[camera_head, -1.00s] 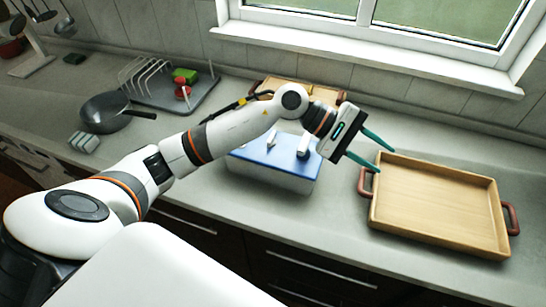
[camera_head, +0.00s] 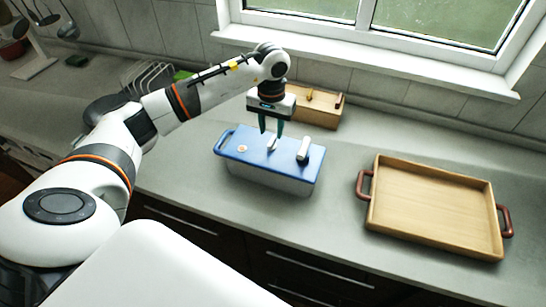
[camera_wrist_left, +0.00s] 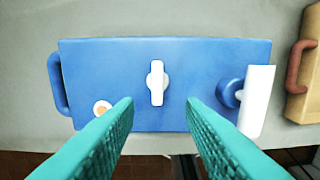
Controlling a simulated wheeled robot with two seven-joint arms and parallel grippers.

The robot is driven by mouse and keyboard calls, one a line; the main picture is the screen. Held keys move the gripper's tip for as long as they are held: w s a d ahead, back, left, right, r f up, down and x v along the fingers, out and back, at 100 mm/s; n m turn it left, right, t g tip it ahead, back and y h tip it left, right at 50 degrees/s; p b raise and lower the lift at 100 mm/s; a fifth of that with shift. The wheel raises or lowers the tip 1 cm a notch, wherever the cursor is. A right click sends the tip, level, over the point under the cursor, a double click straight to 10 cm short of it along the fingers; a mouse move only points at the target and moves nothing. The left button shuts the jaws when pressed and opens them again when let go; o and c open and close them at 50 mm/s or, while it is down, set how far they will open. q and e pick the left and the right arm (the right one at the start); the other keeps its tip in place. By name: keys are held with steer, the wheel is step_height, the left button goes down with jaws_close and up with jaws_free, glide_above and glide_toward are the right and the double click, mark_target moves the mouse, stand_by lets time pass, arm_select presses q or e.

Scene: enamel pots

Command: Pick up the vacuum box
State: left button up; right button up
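The vacuum box (camera_head: 262,180) stands on the counter in the head view, with a blue lid, a pale body and a blue side handle at its left. On its lid are a white knob (camera_wrist_left: 157,83) in the middle, a white lever at the right and a small round button at the left. My left gripper (camera_head: 272,132) points down over the lid, with its green fingers apart on either side of the middle knob. In the left wrist view, the open fingers (camera_wrist_left: 160,110) have nothing between them but the view of the lid. My right gripper is not in view.
A wooden tray (camera_head: 436,208) with reddish handles stands to the right of the box. A smaller wooden box (camera_head: 318,110) stands behind it. A dish rack (camera_head: 150,78) is at the back left, partly behind my arm. Counter between box and tray is clear.

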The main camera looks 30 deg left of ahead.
mark_target(271, 143)
arm_select(q)
step_height(271, 143, down, 5)
steer(key=p, duration=0.3)
steer(key=shift+s+a+f, duration=0.1)
steer(key=shift+a+f, duration=0.05)
steer(key=shift+f, duration=0.25)
jaws_close()
steer(key=shift+r, duration=0.1)
stand_by(1.0)
